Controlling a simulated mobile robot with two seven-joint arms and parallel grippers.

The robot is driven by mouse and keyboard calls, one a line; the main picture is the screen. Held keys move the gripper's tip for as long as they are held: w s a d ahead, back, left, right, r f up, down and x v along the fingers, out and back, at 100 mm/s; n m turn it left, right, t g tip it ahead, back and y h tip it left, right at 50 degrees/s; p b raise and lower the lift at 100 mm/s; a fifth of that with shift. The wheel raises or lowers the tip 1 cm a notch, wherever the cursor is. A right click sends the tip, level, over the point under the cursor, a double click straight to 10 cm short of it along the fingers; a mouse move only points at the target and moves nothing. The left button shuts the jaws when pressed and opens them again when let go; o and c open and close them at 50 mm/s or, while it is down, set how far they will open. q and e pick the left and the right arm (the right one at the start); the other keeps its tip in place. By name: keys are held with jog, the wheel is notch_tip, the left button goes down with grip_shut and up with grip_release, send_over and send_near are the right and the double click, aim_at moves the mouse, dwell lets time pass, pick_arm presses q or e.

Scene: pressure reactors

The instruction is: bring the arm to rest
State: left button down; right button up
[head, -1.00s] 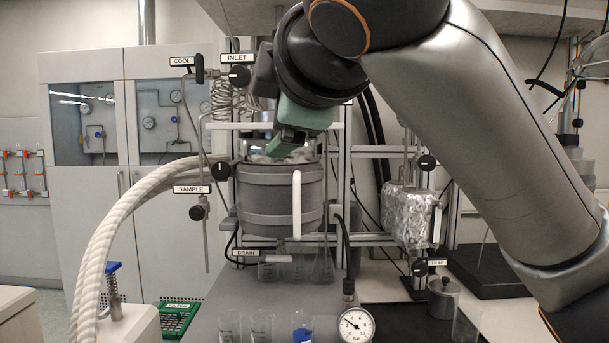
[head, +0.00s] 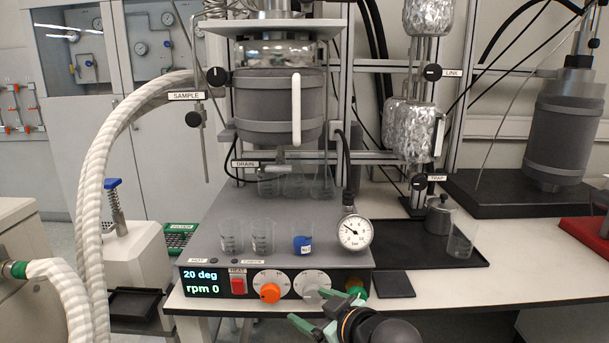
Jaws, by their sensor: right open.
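My right gripper (head: 327,308) shows at the bottom of the head view, in front of the hotplate's control panel. Its two green fingers stand apart with nothing between them. My dark right wrist (head: 385,330) is cut off by the lower edge. The gripper overlaps the panel's lower right in the picture; I cannot tell how far it is from it. My left gripper is out of view.
The hotplate unit (head: 215,300) bears glass beakers (head: 262,237) and a pressure gauge (head: 355,232). The grey reactor vessel (head: 265,105) hangs above. A black tray (head: 415,243) with a metal pot (head: 439,216) lies right. White hoses (head: 100,170) curve at left.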

jog(key=s+d+f+m+h+b, duration=0.1)
jog(key=s+d+f+m, duration=0.15)
jog(key=s+f, duration=0.45)
jog(key=s+d+f+m+h+b, duration=0.1)
jog(key=s+d+f, duration=0.15)
jog(key=f, duration=0.75)
jog(key=s+d+f+m+g+h+b, duration=0.1)
jog(key=s+d+f+m, duration=0.15)
jog(key=s+f, duration=0.5)
jog(key=s+d+f+m+g+h, duration=0.1)
jog(key=s+d+f, duration=0.4)
jog(key=s, duration=0.4)
pick_arm(q)
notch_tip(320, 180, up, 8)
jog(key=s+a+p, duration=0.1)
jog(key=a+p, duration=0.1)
jog(key=p, duration=1.2)
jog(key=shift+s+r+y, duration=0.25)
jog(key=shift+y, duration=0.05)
pick_arm(e)
notch_tip(320, 180, up, 10)
jog(key=s+d, duration=0.1)
jog(key=d, duration=0.1)
jog(key=shift+s+d+m+h, duration=0.3)
jog(key=shift+s+d, duration=0.05)
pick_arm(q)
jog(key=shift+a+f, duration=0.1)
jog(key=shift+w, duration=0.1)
